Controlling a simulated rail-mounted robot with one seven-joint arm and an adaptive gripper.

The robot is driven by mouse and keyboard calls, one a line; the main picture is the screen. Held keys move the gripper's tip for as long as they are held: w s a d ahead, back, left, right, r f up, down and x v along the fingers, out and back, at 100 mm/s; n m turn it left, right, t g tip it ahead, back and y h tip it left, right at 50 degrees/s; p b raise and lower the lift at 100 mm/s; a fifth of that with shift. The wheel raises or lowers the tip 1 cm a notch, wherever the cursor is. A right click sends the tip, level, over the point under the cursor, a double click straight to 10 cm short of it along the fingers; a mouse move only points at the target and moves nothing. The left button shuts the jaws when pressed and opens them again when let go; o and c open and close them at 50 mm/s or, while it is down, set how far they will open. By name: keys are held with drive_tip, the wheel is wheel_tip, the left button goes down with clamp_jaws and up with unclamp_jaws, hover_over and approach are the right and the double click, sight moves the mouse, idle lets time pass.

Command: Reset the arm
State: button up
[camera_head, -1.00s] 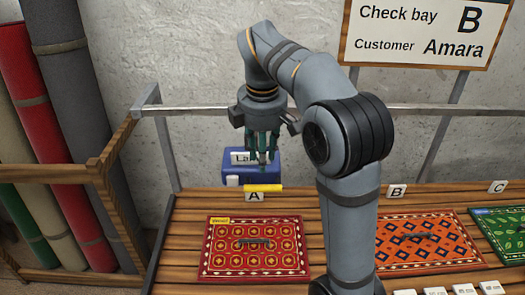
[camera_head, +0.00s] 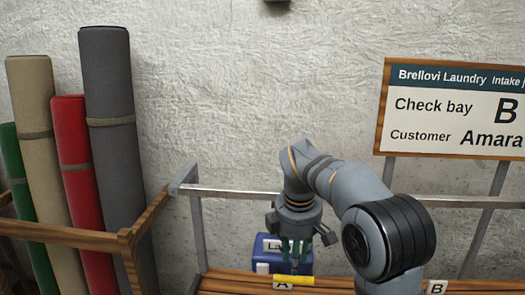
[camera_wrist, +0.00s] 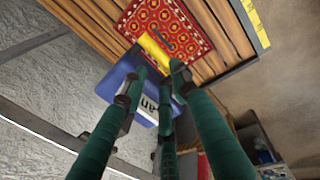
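My gripper (camera_head: 293,258) hangs fingers-down at the end of my bent arm, in front of a blue box (camera_head: 265,259) with a partly hidden white label. In the wrist view, the green-sleeved fingers of my gripper (camera_wrist: 157,72) have their tips apart, with nothing held between them. The blue box (camera_wrist: 112,88) lies beyond the fingers, partly covered by them. A yellow strip (camera_wrist: 153,52) lies beside the box, and a red patterned rug (camera_wrist: 172,22) lies on the slatted bench.
Bay label A (camera_head: 282,287) and label B (camera_head: 437,287) stand on the wooden bench (camera_head: 222,286). A metal rail (camera_head: 235,193) runs behind. Rolled rugs (camera_head: 108,150) stand in a wooden rack at left. A sign (camera_head: 455,110) reads "Check bay B, Customer Amara".

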drive_tip(key=f, duration=0.4)
drive_tip(key=w+f, duration=0.1)
drive_tip(key=f, duration=0.1)
drive_tip(key=shift+d+r, duration=0.1)
drive_tip(key=shift+d, duration=0.15)
drive_tip(key=shift+d, duration=0.1)
drive_tip(key=shift+c, duration=0.7)
idle(1.8)
